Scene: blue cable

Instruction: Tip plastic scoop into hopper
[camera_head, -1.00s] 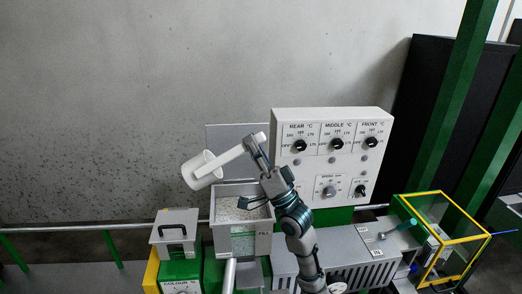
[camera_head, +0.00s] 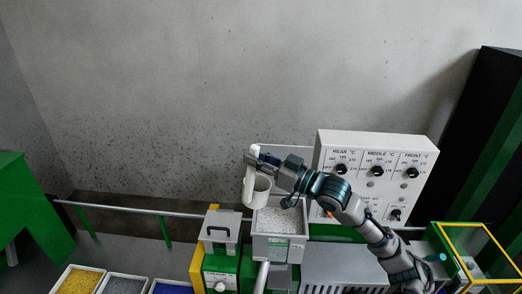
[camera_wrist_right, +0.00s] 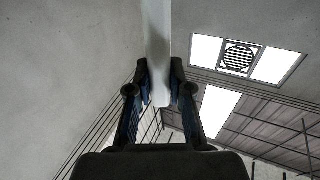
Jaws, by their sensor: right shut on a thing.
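The white plastic scoop (camera_head: 256,190) is at the left edge of the hopper in the head view, its cup hanging below its handle. I cannot tell whether it touches the rim or holds anything. The hopper (camera_head: 279,246) is a grey open box with white pellets inside. My right gripper (camera_head: 259,158) reaches in from the right above the hopper and is shut on the scoop's handle. In the right wrist view the white handle (camera_wrist_right: 158,50) runs up between the two fingers of this gripper (camera_wrist_right: 160,92). My left gripper is out of view.
A white control panel (camera_head: 345,144) with dials stands behind my right arm. A grey-lidded box with a black handle (camera_head: 219,229) stands left of the hopper. Bins of yellow (camera_head: 80,281), grey and blue pellets sit at the lower left. A yellow-framed guard (camera_head: 469,232) is at right.

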